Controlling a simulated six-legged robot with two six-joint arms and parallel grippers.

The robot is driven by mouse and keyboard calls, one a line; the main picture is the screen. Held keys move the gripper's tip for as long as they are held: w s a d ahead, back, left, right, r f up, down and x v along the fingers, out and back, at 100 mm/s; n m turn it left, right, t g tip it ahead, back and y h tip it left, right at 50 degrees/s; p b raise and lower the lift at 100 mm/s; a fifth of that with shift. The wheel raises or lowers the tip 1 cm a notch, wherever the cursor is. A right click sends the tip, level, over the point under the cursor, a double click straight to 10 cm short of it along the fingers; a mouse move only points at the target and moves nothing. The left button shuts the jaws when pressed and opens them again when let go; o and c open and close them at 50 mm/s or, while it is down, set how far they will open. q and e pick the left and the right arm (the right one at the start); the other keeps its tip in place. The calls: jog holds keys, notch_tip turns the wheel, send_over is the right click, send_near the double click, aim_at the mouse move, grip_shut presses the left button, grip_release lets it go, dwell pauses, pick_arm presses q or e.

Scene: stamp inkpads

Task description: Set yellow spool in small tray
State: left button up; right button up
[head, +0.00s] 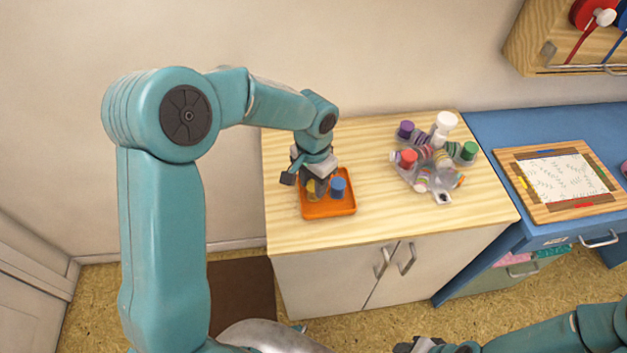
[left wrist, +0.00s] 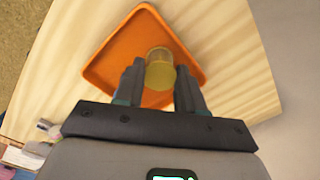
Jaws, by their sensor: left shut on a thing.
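The small orange tray (head: 330,211) lies on the wooden cabinet top; it also shows in the left wrist view (left wrist: 112,62). The yellow spool (head: 311,188) is at the tray's left part, partly hidden by my gripper. In the left wrist view the spool (left wrist: 160,70) is between the fingertips, over the tray floor. My left gripper (head: 313,187), also in the left wrist view (left wrist: 160,82), points down and is shut on it. I cannot tell whether the spool touches the tray. My right gripper (head: 425,346) is cut off at the bottom edge.
A blue spool (head: 338,188) stands in the tray, just right of the yellow one. A grey rack (head: 425,170) with several coloured spools and a white bottle (head: 444,127) stands to the right. A framed board (head: 560,180) lies on the blue table. The cabinet top's front is clear.

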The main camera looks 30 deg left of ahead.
pick_arm(q)
jog(key=shift+f, duration=0.25)
jog(key=o, duration=1)
jog(key=shift+w, duration=0.1)
jog(key=shift+o, duration=0.2)
notch_tip(320, 180, up, 13)
jog(key=shift+f+p, duration=0.2)
jog(key=shift+p, duration=0.15)
jog(key=shift+f, duration=0.1)
